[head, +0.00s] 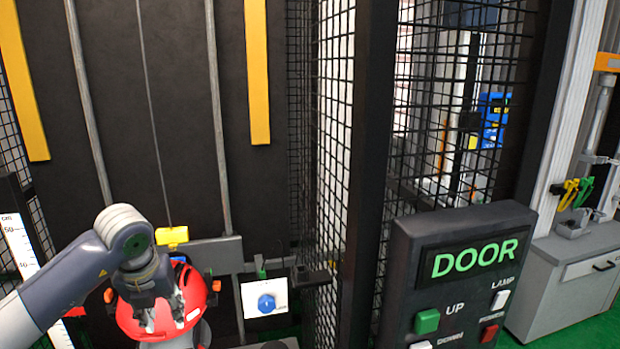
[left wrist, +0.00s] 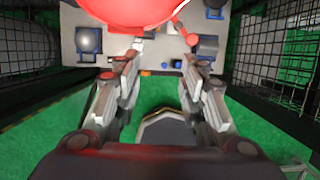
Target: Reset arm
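My left gripper (head: 165,312) reaches in from the left in the head view, in front of a red helmet-like dome (head: 142,322). In the left wrist view the two fingers of my left gripper (left wrist: 160,75) stand apart with nothing between them. The red dome (left wrist: 125,12) shows at the top of that view, beyond the fingertips. I cannot tell whether the fingers touch it. My right gripper is in neither view.
A door panel (head: 460,275) with green and red buttons stands at the front right. Black mesh (head: 450,130) encloses the tower. A yellow block (head: 172,236) hangs on a cable above the dome. A white plate with a blue knob (head: 266,302) is right of the dome. A grey cabinet (head: 565,290) stands far right.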

